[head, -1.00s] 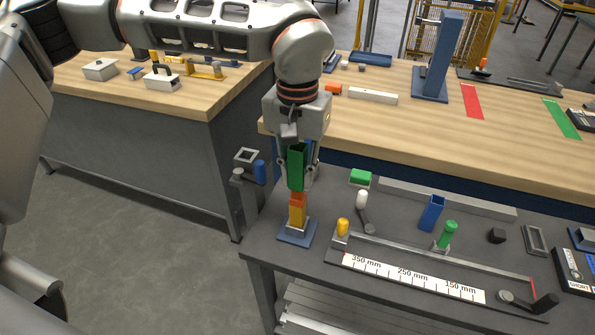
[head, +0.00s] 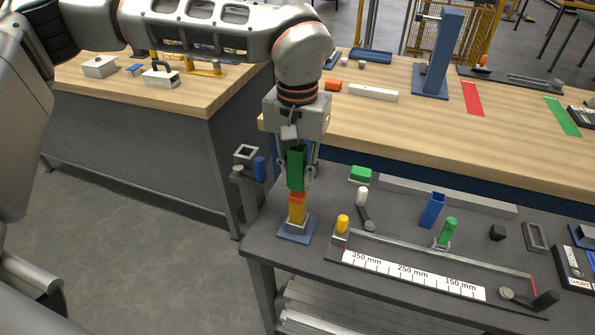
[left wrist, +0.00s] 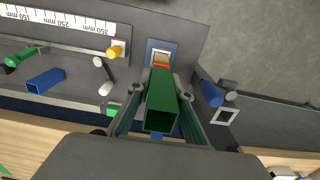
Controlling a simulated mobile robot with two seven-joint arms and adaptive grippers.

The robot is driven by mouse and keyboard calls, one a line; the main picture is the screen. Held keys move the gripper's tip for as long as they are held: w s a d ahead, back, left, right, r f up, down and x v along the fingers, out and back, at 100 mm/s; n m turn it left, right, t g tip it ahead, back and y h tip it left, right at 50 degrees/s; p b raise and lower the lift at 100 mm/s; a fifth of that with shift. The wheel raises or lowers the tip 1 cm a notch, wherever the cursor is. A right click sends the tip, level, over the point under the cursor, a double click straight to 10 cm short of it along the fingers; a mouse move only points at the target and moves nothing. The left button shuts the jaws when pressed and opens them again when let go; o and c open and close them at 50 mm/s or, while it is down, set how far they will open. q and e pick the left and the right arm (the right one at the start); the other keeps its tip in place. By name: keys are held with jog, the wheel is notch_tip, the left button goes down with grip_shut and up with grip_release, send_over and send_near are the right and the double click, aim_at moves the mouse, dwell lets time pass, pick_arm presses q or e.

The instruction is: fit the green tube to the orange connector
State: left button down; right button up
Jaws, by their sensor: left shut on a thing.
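The green tube (head: 297,168) is a square hollow tube held upright. My left gripper (head: 297,178) is shut on it, with a finger on either side, and it also shows in the left wrist view (left wrist: 158,110). The orange connector (head: 297,200) sits directly below the tube, on top of a yellow piece (head: 296,216) standing on a blue base plate (head: 296,233). The tube's lower end is at the connector's top; I cannot tell how far it sits over it. In the left wrist view the connector (left wrist: 161,68) shows just beyond the tube's far end. My right gripper is not in view.
A ruler fixture (head: 415,277) with yellow and green knobs lies to the right on the grey table. A blue tube (head: 432,211) and a green block (head: 360,176) lie behind it. A blue cylinder (head: 260,169) and grey square ring (head: 246,154) are left of the gripper.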

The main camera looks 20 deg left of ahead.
aim_at(297, 155)
pick_arm(q)
jog(key=shift+f+b, duration=0.35)
jog(key=shift+f, duration=0.8)
dwell(0.5)
jog(key=c, duration=1.7)
grip_release()
jog(key=o, duration=0.5)
jog(key=shift+r, duration=0.15)
jog(key=shift+r+p, duration=1.95)
jog(key=shift+r, duration=0.1)
jog(key=shift+r+p, duration=1.05)
jog(key=shift+r, duration=0.3)
